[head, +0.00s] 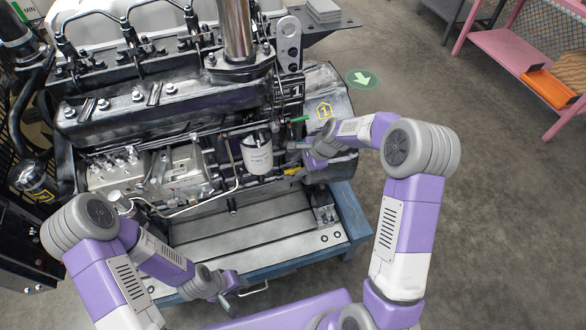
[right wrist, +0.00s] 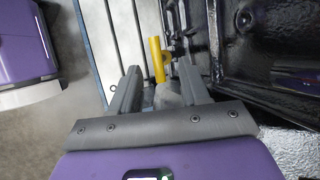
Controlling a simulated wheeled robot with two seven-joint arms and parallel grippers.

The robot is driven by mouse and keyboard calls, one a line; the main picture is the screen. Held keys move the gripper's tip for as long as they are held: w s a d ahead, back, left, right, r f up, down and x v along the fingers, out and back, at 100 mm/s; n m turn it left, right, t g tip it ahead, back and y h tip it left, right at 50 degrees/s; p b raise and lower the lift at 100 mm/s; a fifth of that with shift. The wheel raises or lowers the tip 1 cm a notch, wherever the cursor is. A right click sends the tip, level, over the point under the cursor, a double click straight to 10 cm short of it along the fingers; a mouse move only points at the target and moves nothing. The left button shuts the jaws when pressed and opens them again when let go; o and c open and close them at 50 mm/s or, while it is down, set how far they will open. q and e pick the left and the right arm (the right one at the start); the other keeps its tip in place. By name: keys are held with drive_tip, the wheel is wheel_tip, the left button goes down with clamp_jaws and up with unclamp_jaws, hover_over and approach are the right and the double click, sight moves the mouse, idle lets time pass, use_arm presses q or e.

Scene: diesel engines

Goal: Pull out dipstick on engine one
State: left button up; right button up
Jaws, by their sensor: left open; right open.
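Engine one (head: 180,110) stands on a blue-framed stand, with a yellow "1" mark on its right end. The yellow dipstick handle (head: 291,171) shows low on the engine's near side, right of the white filter. In the right wrist view the yellow T-shaped handle (right wrist: 157,58) stands just past and between the fingertips. My right gripper (right wrist: 160,84) is open around the line to the handle, and I see no clear grip on it. In the head view my right gripper (head: 297,152) is beside the engine. My left gripper (head: 226,298) is open and empty near the stand's front edge.
A white filter (head: 257,154) is left of my right gripper, and a green handle (head: 300,119) is just above it. The blue stand (head: 345,215) edges the engine. A pink shelf (head: 505,55) with an orange bin stands far right.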

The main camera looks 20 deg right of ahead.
sight(294, 169)
drive_tip(key=b+x, duration=0.1)
drive_tip(key=x, duration=0.3)
drive_tip(key=shift+f, duration=0.15)
drive_tip(key=shift+w, duration=0.1)
clamp_jaws()
